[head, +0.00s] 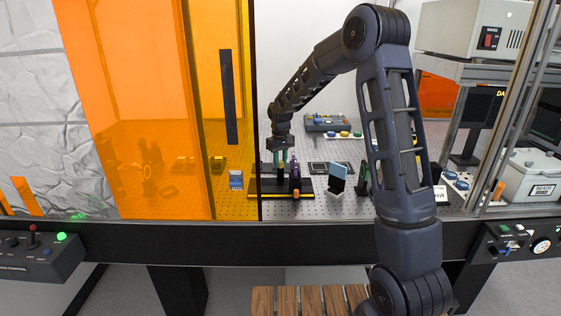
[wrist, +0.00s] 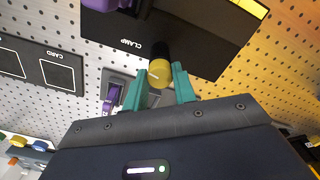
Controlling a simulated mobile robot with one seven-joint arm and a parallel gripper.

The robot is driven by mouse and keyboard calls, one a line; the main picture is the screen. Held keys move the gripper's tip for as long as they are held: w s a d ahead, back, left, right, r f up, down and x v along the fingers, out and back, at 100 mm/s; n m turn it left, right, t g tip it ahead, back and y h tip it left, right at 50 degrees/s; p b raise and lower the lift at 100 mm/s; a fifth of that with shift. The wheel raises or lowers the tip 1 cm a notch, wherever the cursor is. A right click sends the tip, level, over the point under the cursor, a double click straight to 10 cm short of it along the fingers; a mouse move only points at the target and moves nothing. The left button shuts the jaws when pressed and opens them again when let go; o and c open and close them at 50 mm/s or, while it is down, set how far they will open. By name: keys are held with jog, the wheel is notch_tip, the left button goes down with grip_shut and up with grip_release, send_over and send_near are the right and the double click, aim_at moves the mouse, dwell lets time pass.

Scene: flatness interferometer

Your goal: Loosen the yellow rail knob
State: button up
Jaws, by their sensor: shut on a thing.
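The yellow rail knob (wrist: 159,73) shows in the wrist view at the end of a short black stem, beside a black plate marked CLAMP (wrist: 205,45). My gripper (wrist: 160,68) has its two teal fingers on either side of the knob and is shut on it. In the head view my gripper (head: 281,160) reaches down onto the black base with a yellow edge (head: 265,195); the knob itself cannot be made out there. Purple parts (wrist: 105,4) sit on the plate at the top of the wrist view.
An orange see-through panel (head: 140,120) stands left of the arm. On the perforated table are a dark tilted plate (head: 338,178), a small blue block (head: 236,179) and, behind, a tray with coloured knobs (head: 327,122). A card outline (wrist: 58,72) shows in the wrist view.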

aim_at(281, 162)
jog(key=shift+n, duration=0.8)
jog(key=o, duration=1)
notch_tip(281, 162, up, 11)
jog(key=shift+f, duration=0.15)
